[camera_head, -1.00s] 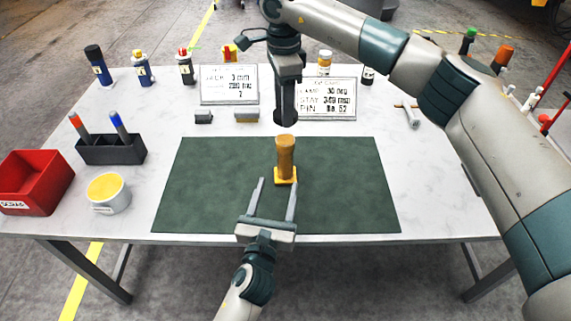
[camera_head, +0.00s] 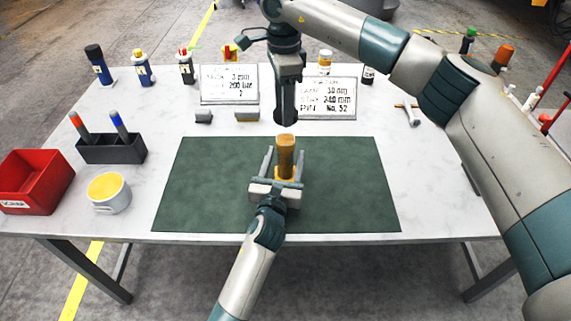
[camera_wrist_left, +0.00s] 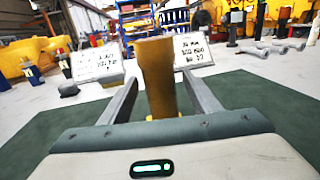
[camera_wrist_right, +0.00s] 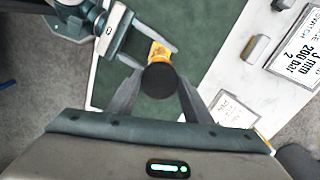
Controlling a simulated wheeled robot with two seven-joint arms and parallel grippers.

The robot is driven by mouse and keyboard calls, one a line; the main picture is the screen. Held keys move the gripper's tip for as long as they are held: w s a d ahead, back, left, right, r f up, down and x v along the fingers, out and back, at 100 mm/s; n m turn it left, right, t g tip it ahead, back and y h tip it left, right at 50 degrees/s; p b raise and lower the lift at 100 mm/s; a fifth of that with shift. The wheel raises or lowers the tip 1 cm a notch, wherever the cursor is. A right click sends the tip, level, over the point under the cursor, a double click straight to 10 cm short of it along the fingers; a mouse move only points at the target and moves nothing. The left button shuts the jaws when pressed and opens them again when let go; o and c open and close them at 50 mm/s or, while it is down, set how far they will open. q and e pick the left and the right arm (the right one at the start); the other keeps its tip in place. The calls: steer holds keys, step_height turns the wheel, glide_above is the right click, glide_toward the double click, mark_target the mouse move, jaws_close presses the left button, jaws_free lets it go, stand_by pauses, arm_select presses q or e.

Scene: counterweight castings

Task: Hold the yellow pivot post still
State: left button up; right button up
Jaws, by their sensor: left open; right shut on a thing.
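The yellow pivot post (camera_head: 286,154) stands upright on a square yellow base on the green mat (camera_head: 345,190); it also shows in the left wrist view (camera_wrist_left: 157,80). My left gripper (camera_head: 284,158) is open, low over the mat, with one finger on each side of the post. The left wrist view shows gaps between the post and both fingers. My right gripper (camera_wrist_right: 160,82) points down above the post, shut on a dark round-ended piece (camera_wrist_right: 160,79). In the right wrist view that piece hides part of the post (camera_wrist_right: 158,53).
Two sign boards (camera_head: 229,85) (camera_head: 327,98) and two small grey blocks (camera_head: 203,117) (camera_head: 246,114) are behind the mat. A red bin (camera_head: 35,181), a white tub (camera_head: 108,192) and a pen holder (camera_head: 111,150) are at left. A hammer (camera_head: 409,114) lies at right.

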arm_select(q)
steer(key=shift+w, duration=0.2)
jaws_close()
arm_select(e)
glide_above(284, 140)
steer(key=shift+w+f, duration=0.1)
steer(key=shift+f, duration=2.4)
steer(key=shift+f, duration=0.1)
steer(key=shift+f, duration=0.8)
steer(key=shift+f, duration=0.55)
